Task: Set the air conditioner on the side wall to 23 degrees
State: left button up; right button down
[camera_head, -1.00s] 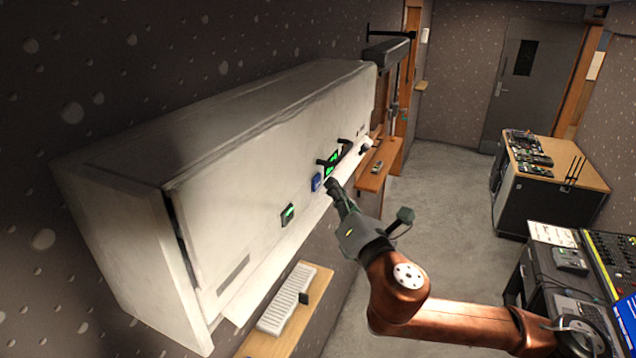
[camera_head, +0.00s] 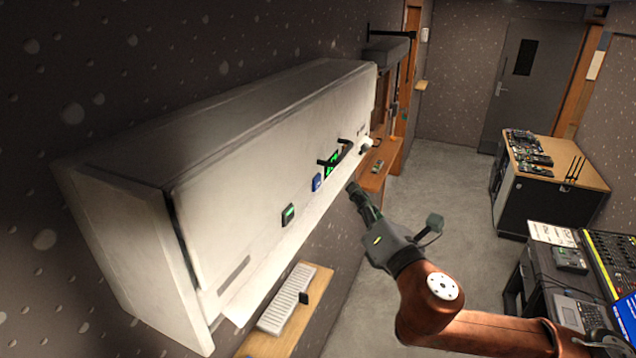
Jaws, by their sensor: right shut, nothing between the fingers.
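The white air conditioner (camera_head: 250,165) is mounted on the dark side wall at the left. Its front carries a small dark unit with a green lit display (camera_head: 288,215), a blue button (camera_head: 317,182) and a dark panel with green digits (camera_head: 331,163), partly covered by a black handle-like part (camera_head: 338,154). The digits are too small to read. My right gripper (camera_head: 352,187) is shut and empty, a little to the right of the blue button and apart from the front face. My left gripper is not in view.
Below the unit, a wooden shelf (camera_head: 262,343) holds a white keyboard-like object (camera_head: 287,297). Another wooden shelf (camera_head: 374,181) lies beyond. A cabinet with equipment (camera_head: 540,205) and a mixing desk (camera_head: 612,262) stand at the right. The grey floor between is clear.

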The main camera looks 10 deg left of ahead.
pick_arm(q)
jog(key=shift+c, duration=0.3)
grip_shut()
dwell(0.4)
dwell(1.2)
